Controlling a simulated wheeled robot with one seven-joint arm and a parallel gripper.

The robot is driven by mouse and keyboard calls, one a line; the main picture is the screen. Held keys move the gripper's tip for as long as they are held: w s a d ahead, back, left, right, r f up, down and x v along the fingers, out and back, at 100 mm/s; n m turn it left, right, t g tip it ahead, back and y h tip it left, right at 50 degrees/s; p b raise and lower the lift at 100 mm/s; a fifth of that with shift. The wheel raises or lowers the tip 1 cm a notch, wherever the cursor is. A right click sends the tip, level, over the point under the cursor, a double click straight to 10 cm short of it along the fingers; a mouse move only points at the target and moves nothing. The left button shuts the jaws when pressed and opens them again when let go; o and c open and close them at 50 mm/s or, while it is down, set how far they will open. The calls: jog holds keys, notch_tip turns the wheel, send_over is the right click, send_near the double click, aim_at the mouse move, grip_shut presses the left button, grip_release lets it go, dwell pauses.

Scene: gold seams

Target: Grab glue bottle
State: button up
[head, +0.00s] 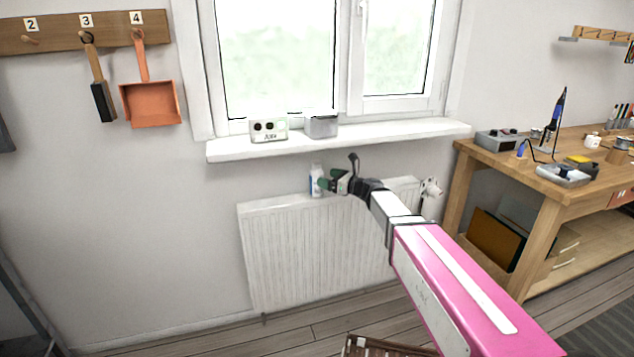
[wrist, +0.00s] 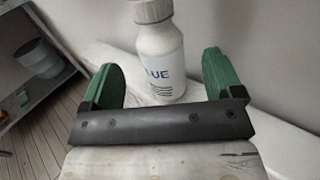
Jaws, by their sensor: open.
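The glue bottle (wrist: 161,55) is white with blue lettering that reads "LUE" in the wrist view. It stands upright between the two green fingers of my gripper (wrist: 165,80), with a visible gap to each finger. In the head view the bottle (head: 316,181) stands on the top of the white radiator (head: 300,245), below the windowsill. My gripper (head: 326,181) is open beside it, coming in from the right. Its fingers partly cover the bottle there.
The white windowsill (head: 400,135) juts out just above the bottle, with a white box (head: 268,130) and a grey box (head: 321,125) on it. A white valve (head: 431,188) is at the radiator's right end. A wooden workbench (head: 550,180) stands at the right.

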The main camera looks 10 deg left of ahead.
aim_at(317, 174)
jog(key=x, duration=0.5)
jog(key=shift+w+a+f, duration=0.1)
jog(key=shift+a+f, duration=0.1)
jog(key=shift+a, duration=0.1)
jog(key=c, duration=1.2)
jog(key=shift+o, duration=0.2)
jog(key=shift+r, duration=0.15)
